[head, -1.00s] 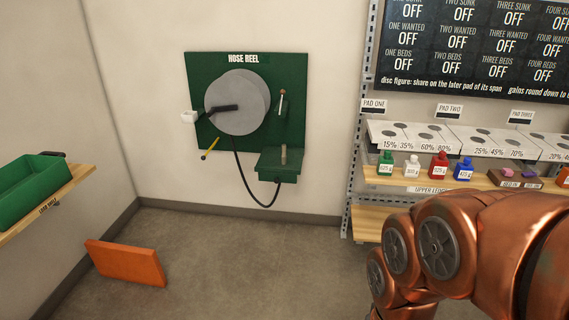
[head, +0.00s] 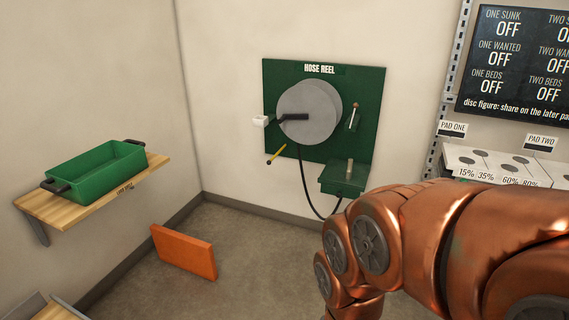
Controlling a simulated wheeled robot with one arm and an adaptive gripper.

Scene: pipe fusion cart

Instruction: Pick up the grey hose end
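A green hose reel board (head: 373,100) hangs on the wall with a round grey reel disc (head: 318,112) on it. A dark hose (head: 304,190) hangs from the reel in a loop towards a small green bracket (head: 342,188) at the board's lower right. A short upright greyish-tan stub (head: 349,168) stands on that bracket; it may be the grey hose end, but it is too small to be sure. My copper arm fills the lower right and covers part of the space below the bracket. My gripper is not in view.
A green tray (head: 100,168) stands on a wooden wall shelf (head: 150,172) at left. An orange block (head: 183,252) is on the floor. A white pad rack (head: 490,165) and a dark sign (head: 520,60) are at right. Floor between block and arm is clear.

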